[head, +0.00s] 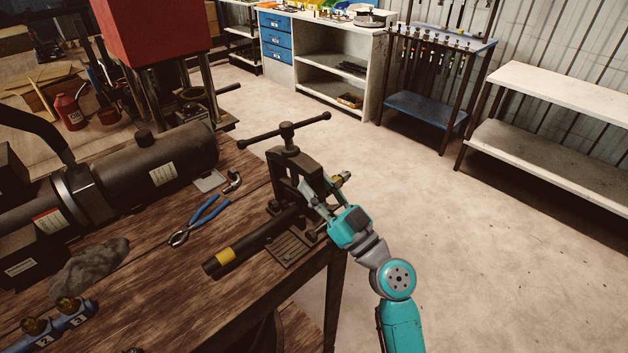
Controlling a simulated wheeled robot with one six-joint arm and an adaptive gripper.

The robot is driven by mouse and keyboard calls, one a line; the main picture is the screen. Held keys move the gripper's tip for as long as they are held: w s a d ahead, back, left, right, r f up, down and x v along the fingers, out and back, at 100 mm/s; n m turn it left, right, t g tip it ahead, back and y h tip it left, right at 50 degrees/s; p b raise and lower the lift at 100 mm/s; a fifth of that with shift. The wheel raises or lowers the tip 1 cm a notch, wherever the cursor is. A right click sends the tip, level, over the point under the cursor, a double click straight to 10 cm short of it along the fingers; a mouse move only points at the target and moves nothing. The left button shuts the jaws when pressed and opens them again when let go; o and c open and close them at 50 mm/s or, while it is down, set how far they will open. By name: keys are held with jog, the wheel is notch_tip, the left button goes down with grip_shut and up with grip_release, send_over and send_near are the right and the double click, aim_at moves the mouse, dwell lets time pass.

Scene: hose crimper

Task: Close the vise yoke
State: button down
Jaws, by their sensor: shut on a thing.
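The vise (292,249) stands at the right corner of the wooden bench. Its dark yoke (283,166) is an upright arch with a long T-handle screw on top. The fingertips are small and partly merge with the dark metal. My gripper hides the lower right of the yoke, so I cannot tell whether its latch is engaged.
Blue-handled pliers (200,220), a grey rag (90,267) and a large black cylinder machine (160,160) are on the bench (165,290). A brass-coloured fitting (341,180) shows just behind my gripper. The floor (480,240) to the right is clear.

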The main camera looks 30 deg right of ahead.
jog(key=shift+s+d+f, duration=0.1)
jog(key=shift+s+f, duration=0.1)
jog(key=shift+f, duration=0.05)
dwell(0.4)
jog(key=c, duration=0.7)
grip_release()
jog(key=v, duration=1.2)
jog(key=shift+w+f, duration=0.1)
jog(key=shift+f, duration=0.15)
